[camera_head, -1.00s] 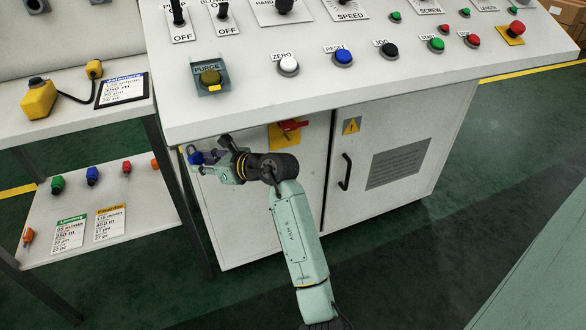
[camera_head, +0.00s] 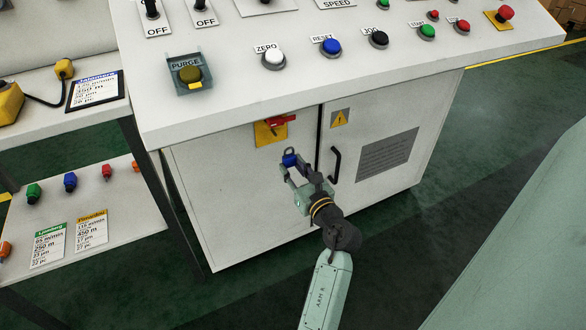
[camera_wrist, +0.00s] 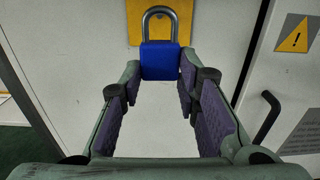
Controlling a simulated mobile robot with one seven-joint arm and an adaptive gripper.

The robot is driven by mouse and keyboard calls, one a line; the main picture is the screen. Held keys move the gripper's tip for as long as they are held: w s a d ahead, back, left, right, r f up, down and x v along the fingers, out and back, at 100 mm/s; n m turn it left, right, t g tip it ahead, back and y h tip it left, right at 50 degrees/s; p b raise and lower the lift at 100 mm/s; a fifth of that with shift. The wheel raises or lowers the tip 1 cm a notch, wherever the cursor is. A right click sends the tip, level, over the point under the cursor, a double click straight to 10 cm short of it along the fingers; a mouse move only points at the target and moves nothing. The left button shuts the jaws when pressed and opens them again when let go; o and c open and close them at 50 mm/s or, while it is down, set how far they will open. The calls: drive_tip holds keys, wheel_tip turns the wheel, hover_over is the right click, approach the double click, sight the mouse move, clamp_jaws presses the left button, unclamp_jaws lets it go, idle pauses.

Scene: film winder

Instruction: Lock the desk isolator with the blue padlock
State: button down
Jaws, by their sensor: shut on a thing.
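The blue padlock (camera_head: 289,160) is held upright at the tips of my gripper (camera_head: 290,168), in front of the cabinet door under the desk. In the wrist view the blue padlock (camera_wrist: 160,62) sits between the fingertips of my gripper (camera_wrist: 160,68), its grey shackle pointing up. The desk isolator (camera_head: 275,124) has a red handle on a yellow plate, above and a little left of the padlock. In the wrist view its yellow plate (camera_wrist: 134,22) is behind the shackle; the red handle is out of that view. The padlock looks apart from the isolator.
A black door handle (camera_head: 335,165) and a warning sign (camera_head: 341,118) are right of my gripper. The desk top overhangs above the isolator. At left, a shelf (camera_head: 125,222) holds several coloured padlocks and cards, including another blue one (camera_head: 70,181).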

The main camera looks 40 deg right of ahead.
approach(273, 142)
drive_tip(key=shift+w+d+r+p, duration=0.15)
drive_tip(key=shift+w+r+p, duration=0.2)
drive_tip(key=shift+w, duration=0.35)
drive_tip(key=shift+w+p, duration=0.1)
drive_tip(key=shift+p, duration=0.25)
idle(0.9)
drive_tip(key=shift+x, duration=1.4)
drive_tip(key=shift+w+f+p, duration=0.1)
drive_tip(key=shift+w+p, duration=0.15)
drive_tip(key=shift+p, duration=0.15)
idle(0.4)
drive_tip(key=shift+w+d, duration=0.2)
drive_tip(key=shift+w, duration=0.4)
drive_tip(key=shift+s+f, duration=0.1)
drive_tip(key=shift+f, duration=0.15)
idle(0.5)
drive_tip(key=c, duration=1.1)
unclamp_jaws()
